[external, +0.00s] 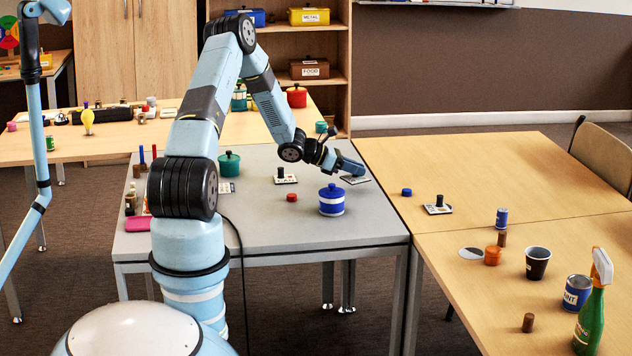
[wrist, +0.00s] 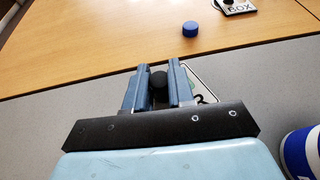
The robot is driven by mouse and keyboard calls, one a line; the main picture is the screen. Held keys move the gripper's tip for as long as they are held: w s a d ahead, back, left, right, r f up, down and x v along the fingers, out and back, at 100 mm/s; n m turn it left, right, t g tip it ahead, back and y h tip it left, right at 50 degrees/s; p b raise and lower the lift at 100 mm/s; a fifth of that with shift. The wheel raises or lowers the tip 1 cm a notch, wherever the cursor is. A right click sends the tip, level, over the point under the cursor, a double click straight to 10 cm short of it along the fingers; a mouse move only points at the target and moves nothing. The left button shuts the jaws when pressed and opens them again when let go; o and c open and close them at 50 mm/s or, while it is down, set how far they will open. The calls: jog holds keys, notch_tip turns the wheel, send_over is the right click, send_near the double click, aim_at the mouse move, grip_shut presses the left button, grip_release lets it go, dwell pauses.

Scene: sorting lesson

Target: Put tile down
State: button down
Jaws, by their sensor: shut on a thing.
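My gripper (external: 356,169) is over the right part of the grey table (external: 265,240). In the wrist view my gripper (wrist: 160,82) is shut on the dark knob of a tile (wrist: 204,92). In the external view this tile (external: 357,180) is just below the fingertips, near the grey table's right edge. I cannot tell whether it touches the table top.
A blue and white pot (external: 332,203) stands close by, with a red lid (external: 292,198) to its left. Another knobbed tile (external: 292,180) lies left of my gripper. A blue lid (external: 407,192) and a BOX tile (external: 444,209) are on the wooden table to the right.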

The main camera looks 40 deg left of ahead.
aim_at(349, 175)
jog(key=shift+w+f, duration=0.2)
jog(key=shift+f, duration=1.6)
jog(key=c, duration=1)
grip_release()
jog(key=shift+o, duration=0.2)
jog(key=shift+a, duration=0.1)
